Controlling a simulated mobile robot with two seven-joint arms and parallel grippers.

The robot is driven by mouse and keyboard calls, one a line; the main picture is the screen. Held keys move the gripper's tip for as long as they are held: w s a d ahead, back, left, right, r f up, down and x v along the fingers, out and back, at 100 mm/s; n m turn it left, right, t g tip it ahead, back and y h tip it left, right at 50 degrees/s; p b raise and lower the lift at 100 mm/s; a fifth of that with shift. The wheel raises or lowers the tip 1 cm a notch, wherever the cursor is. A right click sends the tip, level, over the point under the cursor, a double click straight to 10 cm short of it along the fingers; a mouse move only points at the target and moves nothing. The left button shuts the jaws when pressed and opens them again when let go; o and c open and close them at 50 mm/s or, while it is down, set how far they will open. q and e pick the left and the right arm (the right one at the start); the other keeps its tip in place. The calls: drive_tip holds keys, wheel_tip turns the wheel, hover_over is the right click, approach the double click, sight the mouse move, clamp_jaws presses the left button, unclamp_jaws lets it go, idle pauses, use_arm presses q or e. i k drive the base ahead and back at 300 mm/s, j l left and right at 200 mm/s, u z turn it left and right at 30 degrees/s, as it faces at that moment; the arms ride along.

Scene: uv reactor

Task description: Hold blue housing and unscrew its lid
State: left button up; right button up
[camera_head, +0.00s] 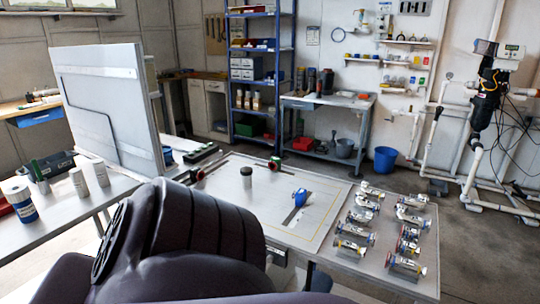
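A small blue object (300,197), which may be the blue housing, is on the white work table at the upper end of a grey strip (290,215). It is too small to tell its lid apart. A grey cylinder with a dark top (246,178) stands upright to its left. A dark arm link of mine fills the lower left and middle foreground and hides part of the table. Neither of my grippers shows, and nothing is seen touching the blue object.
Several metal valve fittings (408,245) stand in rows at the table's right. Dark fixtures with red and green ends (196,172) lie along its back left. A large upright grey panel (108,100) stands left. White bottles (78,182) and a blue-white can (20,203) stand on the left bench.

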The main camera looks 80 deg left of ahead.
sight(27, 213)
drive_tip(key=u, duration=4.15)
